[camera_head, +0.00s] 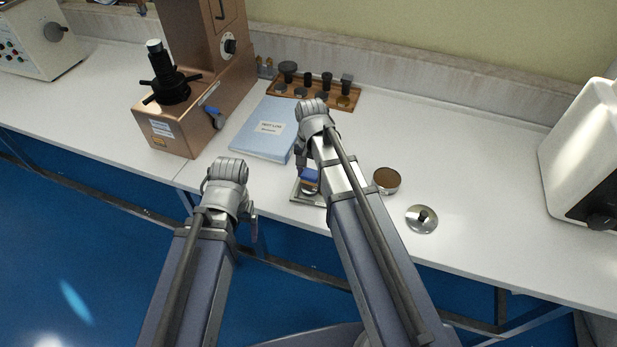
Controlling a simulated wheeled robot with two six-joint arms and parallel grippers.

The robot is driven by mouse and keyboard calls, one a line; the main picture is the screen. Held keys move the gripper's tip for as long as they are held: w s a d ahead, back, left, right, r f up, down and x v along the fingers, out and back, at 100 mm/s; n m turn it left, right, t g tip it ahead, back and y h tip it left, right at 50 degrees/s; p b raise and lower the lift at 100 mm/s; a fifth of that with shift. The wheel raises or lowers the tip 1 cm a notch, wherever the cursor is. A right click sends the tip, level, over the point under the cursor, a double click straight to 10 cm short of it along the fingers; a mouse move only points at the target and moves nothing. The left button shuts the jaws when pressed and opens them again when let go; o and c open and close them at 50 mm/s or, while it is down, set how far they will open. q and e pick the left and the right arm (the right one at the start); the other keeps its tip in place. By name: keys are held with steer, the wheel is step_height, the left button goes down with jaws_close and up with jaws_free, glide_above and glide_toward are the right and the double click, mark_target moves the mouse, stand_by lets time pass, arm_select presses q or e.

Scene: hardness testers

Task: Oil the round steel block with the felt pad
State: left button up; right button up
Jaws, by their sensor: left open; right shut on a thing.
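My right gripper (301,163) points down at the front middle of the bench, partly hidden by its own arm. It is shut on a small blue and yellow block, which seems to be the felt pad (309,179). The pad is just above or on a rounded shiny thing on a square metal plate (298,197). This may be the round steel block, but it is mostly hidden, and I cannot tell whether they touch. My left gripper (254,230) is open at the bench's front edge, left of the plate, mostly hidden by its wrist.
A round tin with brown contents (386,179) stands right of my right arm. A steel lid with a black knob (422,219) lies near it. A blue log book (265,130), a wooden rack (345,102) and a copper-coloured tester (175,125) stand behind. The bench's right middle is clear.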

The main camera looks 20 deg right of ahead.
mark_target(306, 192)
steer(key=shift+s+a+f, duration=0.1)
steer(key=shift+s+a, duration=0.3)
steer(key=shift+s, duration=0.25)
steer(key=shift+s+a+r, duration=0.1)
steer(key=shift+s+a, duration=0.25)
steer(key=shift+s, duration=0.35)
steer(key=shift+s+a+f, duration=0.1)
steer(key=shift+s+a, duration=0.3)
steer(key=shift+s, duration=0.25)
steer(key=shift+w, duration=0.1)
steer(key=shift+w+d, duration=0.4)
steer(key=shift+w, duration=0.25)
steer(key=shift+w+d, duration=0.35)
steer(key=shift+w, duration=0.3)
steer(key=shift+w+d, duration=0.4)
steer(key=shift+w, duration=0.25)
steer(key=shift+s, duration=0.15)
steer(key=shift+s+a, duration=0.6)
steer(key=shift+s, duration=0.35)
steer(key=shift+s+a, duration=0.55)
steer(key=shift+s, duration=0.35)
